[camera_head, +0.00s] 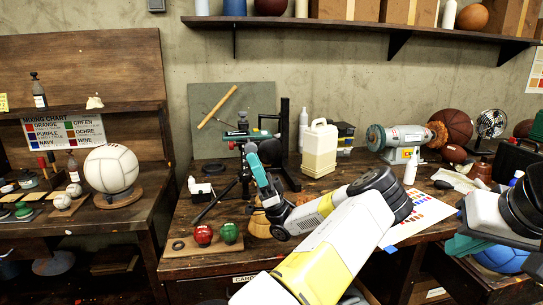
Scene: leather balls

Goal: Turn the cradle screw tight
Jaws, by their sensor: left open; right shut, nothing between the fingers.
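My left gripper (249,148), teal and dark, is open at the end of my bent white and yellow arm. It points up and away, close to a small bench fixture (241,136) with teal and red parts beside a black upright frame (285,130). I cannot tell whether it touches the fixture. No cradle screw can be made out at this size. A tan ball (257,226) sits low on the bench, partly hidden behind my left wrist. My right gripper (463,246), a teal part at the right edge, is shut and empty; its fingertips are hard to make out.
Red (203,235) and green (229,233) balls stand at the front of the wooden bench (190,268). A white jug (319,149) and a buffing machine (404,138) stand behind. A white ball (111,168) rests on the left bench. My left arm crosses the middle.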

